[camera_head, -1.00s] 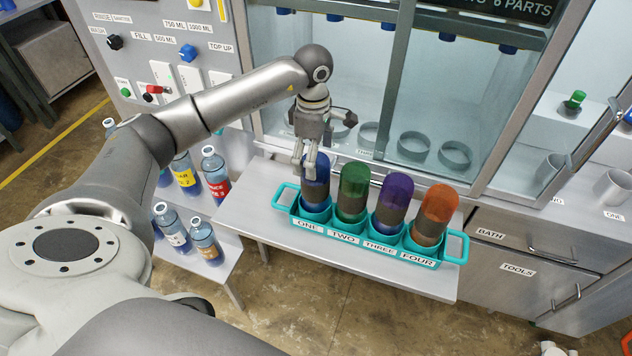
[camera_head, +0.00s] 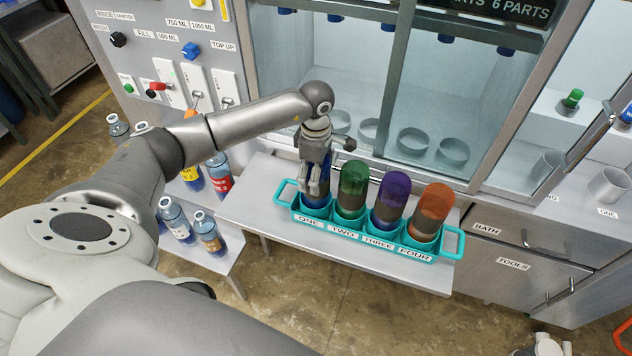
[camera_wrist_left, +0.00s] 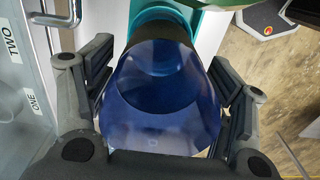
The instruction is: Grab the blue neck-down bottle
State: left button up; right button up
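The blue neck-down bottle (camera_head: 320,199) stands in the compartment labelled ONE of the teal carrier (camera_head: 381,239), largely hidden behind my left gripper (camera_head: 315,188) in the head view. In the left wrist view the blue bottle (camera_wrist_left: 160,95) fills the middle, between the two fingers of my left gripper (camera_wrist_left: 163,70). The fingers are spread to either side of the bottle, with a narrow gap at the left one. Contact at the right finger is unclear. My right gripper is not in view.
Green (camera_head: 353,187), purple (camera_head: 393,199) and orange (camera_head: 432,212) neck-down bottles stand in the other compartments. The carrier rests on a grey shelf (camera_head: 262,194) before a glazed cabinet. Several labelled bottles stand lower left of it.

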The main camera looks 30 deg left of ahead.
pick_arm(q)
jog(key=c, duration=0.6)
jog(key=shift+r, duration=0.1)
jog(key=shift+c, duration=0.2)
